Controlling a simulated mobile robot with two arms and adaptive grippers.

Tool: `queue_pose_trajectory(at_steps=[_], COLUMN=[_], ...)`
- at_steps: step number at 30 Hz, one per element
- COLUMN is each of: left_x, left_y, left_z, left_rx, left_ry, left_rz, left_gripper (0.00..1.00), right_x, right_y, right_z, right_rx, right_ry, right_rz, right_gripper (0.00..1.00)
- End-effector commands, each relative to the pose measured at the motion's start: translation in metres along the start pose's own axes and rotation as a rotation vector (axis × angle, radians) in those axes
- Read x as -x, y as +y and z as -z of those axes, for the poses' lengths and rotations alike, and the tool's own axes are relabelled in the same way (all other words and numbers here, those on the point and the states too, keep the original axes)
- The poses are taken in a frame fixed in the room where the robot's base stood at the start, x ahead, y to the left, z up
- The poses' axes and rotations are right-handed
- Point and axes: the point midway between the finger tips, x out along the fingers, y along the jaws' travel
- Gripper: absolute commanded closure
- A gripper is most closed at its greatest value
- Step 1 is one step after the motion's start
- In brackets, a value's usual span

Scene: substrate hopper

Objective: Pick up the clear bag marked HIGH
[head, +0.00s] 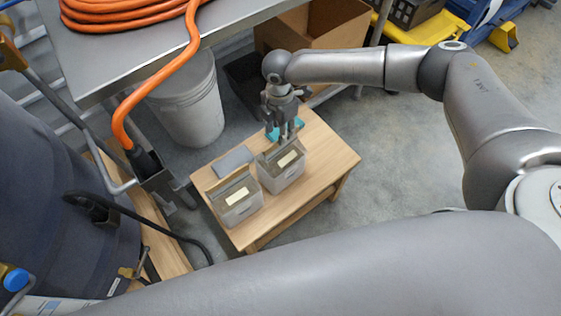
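Two clear bags with pale labels stand upright side by side on a small wooden table. The left bag (238,208) and the right bag (283,176) look alike, and their label writing is too small to read, so I cannot tell which is marked HIGH. My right gripper (288,137) points down at the top back edge of the right bag. Its fingers look close together, but I cannot tell whether they touch or hold the bag. My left gripper is out of view.
The small wooden table (322,147) has free room at its right end. A grey flat item (232,160) and a teal item (272,132) lie behind the bags. A white bucket (190,110), a cardboard box (325,28) and a metal bench (110,50) with an orange hose (130,15) are nearby.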

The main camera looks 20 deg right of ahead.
Motion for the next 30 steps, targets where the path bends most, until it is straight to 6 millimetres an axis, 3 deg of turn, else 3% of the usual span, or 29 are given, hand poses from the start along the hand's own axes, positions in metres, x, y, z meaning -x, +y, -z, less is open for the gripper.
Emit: queue_pose_trajectory(at_steps=[7, 15, 24, 30], left_x=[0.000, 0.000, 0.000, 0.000], left_y=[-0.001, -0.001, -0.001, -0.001], left_z=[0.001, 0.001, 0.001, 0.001], left_rx=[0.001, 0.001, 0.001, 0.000], left_ry=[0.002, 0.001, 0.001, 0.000], left_rz=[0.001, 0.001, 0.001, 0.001], left_gripper=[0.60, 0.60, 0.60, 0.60], right_x=[-0.020, -0.059, -0.064, -0.064], right_y=[-0.002, -0.005, -0.006, -0.006], right_z=[0.001, 0.000, 0.000, 0.000], right_rx=[0.002, 0.000, 0.000, 0.000], right_ry=[0.000, 0.000, 0.000, 0.000], right_rz=[0.000, 0.000, -0.001, -0.001], right_gripper=[0.63, 0.63, 0.63, 0.87])
